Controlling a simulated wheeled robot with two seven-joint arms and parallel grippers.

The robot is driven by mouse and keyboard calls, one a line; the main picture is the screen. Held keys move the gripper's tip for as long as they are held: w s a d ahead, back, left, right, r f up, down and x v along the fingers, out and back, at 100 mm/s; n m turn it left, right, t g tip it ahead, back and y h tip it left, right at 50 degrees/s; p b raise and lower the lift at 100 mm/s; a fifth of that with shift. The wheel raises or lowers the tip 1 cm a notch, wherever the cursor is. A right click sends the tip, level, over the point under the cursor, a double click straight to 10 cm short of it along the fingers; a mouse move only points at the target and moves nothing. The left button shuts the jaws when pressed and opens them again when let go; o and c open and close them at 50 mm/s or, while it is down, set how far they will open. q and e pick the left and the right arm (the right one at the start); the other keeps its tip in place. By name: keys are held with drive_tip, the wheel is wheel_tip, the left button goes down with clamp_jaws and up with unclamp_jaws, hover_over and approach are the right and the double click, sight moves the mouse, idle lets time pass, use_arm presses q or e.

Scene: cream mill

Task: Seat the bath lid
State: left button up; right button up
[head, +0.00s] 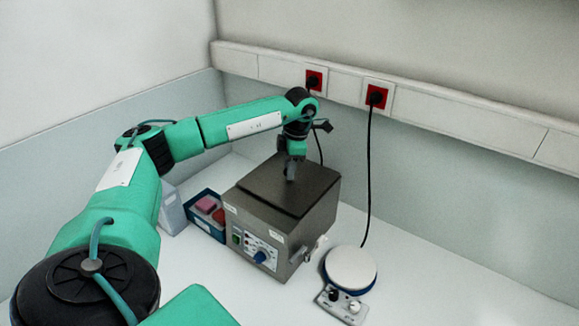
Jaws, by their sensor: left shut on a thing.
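The bath (247,239) is a grey metal box with a control panel and blue knob on its front, standing on the white bench. The dark flat lid (263,187) lies over the top of the bath; from here I cannot tell whether its edges sit fully down. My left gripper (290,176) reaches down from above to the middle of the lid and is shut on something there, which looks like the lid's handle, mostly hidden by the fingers. My right gripper is not in view.
A blue bin (204,229) with pink and red items stands left of the bath, beside a pale grey bin (172,209). A round white-topped plate device (350,268) stands to the right, its cable running up to a red wall socket (377,96). The bench at right is clear.

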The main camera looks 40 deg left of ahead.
use_arm(q)
drive_tip(key=shift+f, duration=0.2)
idle(0.4)
idle(0.3)
drive_tip(key=o, duration=1.5)
drive_tip(key=shift+c, duration=0.2)
drive_tip(key=shift+r+p, duration=0.7)
drive_tip(key=shift+r, duration=0.75)
drive_tip(key=shift+r, duration=0.1)
drive_tip(key=shift+r+p, duration=0.9)
drive_tip(key=shift+r, duration=0.55)
